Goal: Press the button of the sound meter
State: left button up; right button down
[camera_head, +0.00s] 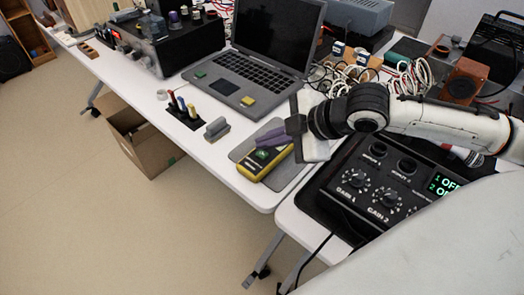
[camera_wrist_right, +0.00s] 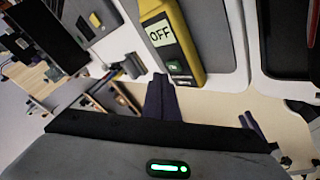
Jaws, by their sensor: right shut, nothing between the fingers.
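The sound meter (camera_head: 250,168) is yellow and black and lies on a grey mat near the front edge of the white table. In the right wrist view the meter (camera_wrist_right: 192,45) has a screen reading OFF and a small green button (camera_wrist_right: 175,67) below it. My right gripper (camera_head: 272,138) is shut and empty, its purple fingers over the meter in the head view and hiding part of it. In the right wrist view the fingertips (camera_wrist_right: 160,78) appear just beside the button; I cannot tell whether they touch the meter. My left gripper is not in view.
A laptop (camera_head: 264,60) stands behind the meter. Small tools in a dark holder (camera_head: 186,118) and a grey block (camera_head: 217,129) lie to its left. A black audio mixer (camera_head: 370,185) is at the right. A cardboard box (camera_head: 140,140) stands on the floor.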

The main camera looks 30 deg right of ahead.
jog(key=shift+f, duration=0.15)
jog(key=shift+f, duration=0.3)
dwell(0.3)
jog(key=shift+f, duration=0.5)
dwell(0.4)
jog(key=shift+r+p, duration=1)
jog(key=shift+p, duration=0.45)
